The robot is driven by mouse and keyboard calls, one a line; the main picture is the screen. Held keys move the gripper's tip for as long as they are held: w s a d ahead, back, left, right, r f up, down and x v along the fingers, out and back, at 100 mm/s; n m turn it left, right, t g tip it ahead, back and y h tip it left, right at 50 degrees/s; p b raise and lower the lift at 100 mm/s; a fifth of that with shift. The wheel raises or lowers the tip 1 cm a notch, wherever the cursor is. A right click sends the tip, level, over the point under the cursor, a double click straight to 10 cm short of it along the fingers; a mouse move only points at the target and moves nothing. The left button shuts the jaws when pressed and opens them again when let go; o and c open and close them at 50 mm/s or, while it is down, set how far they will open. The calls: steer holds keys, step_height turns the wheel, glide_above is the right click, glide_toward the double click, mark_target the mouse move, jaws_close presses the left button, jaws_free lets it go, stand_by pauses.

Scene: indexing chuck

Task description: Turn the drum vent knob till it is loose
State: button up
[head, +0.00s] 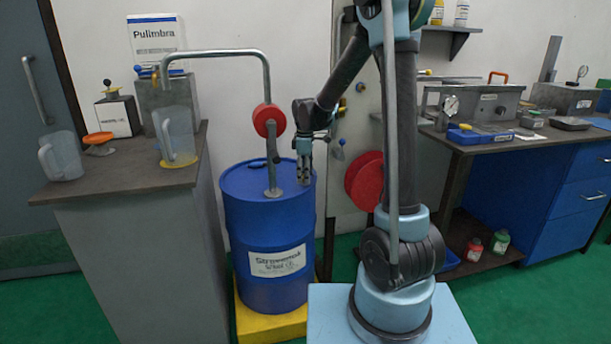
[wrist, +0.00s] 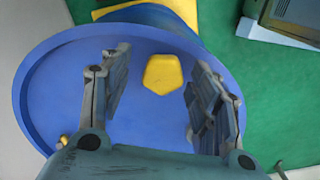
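The blue drum (head: 268,225) stands upright in the head view, and its lid fills much of the wrist view (wrist: 60,85). A yellow knob (wrist: 164,74), roughly five-sided from above, sits on the lid in the wrist view. My gripper (head: 304,180) points down over the right part of the lid. In the wrist view my gripper (wrist: 155,85) is open, with one finger on each side of the knob and a gap to both. I cannot tell how high the fingertips are above the lid. The knob does not show in the head view.
A hand pump (head: 271,160) with a red disc (head: 269,120) rises from the drum beside my gripper, its pipe arching left. A grey cabinet (head: 150,260) with jugs stands left. The drum rests on a yellow base (head: 272,322). A workbench (head: 520,140) stands right.

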steer(key=shift+r, duration=3.7)
